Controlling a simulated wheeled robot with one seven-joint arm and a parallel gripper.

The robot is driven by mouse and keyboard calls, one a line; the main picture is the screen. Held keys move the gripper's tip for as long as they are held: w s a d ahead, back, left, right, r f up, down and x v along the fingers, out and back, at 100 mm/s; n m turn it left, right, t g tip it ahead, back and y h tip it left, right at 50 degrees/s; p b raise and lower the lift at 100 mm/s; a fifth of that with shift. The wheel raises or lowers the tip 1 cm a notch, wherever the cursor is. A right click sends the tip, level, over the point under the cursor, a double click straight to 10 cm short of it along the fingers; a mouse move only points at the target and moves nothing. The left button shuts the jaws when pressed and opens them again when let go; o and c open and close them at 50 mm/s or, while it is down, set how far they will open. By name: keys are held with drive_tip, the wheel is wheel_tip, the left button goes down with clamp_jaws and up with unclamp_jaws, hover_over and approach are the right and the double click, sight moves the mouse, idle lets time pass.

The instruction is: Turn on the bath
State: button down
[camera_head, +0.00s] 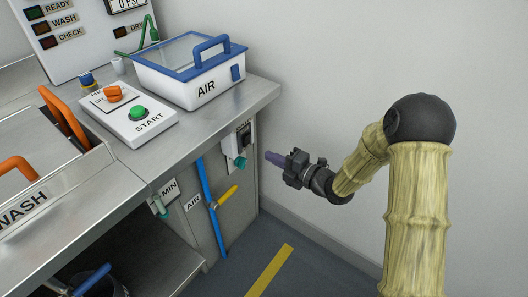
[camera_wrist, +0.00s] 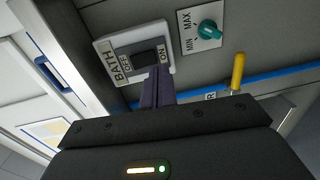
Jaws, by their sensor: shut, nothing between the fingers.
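The bath switch is a black rocker on a white plate (camera_wrist: 110,48) in the wrist view, lettered BATH, OFF and ON. In the head view the switch (camera_head: 244,136) is on the cabinet's front, near its right edge. My gripper (camera_head: 268,156) is shut and empty, with its purple fingers pointing left at the cabinet. In the wrist view the fingertips (camera_wrist: 158,72) overlap the rocker's edge near the ON lettering. I cannot tell whether they touch it. The rocker's position is unclear, and part of the switch is hidden behind the fingers.
A teal MIN/MAX knob (camera_wrist: 208,30) sits close beside the switch. A START box (camera_head: 112,131) and AIR box (camera_head: 172,90) stand on the counter. The wall is behind my arm.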

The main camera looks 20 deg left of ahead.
drive_tip(key=p+v, duration=0.1)
drive_tip(key=v, duration=0.6)
drive_tip(key=shift+s+d+f, duration=0.2)
drive_tip(key=shift+d+f, duration=0.1)
drive_tip(key=shift+f, duration=0.35)
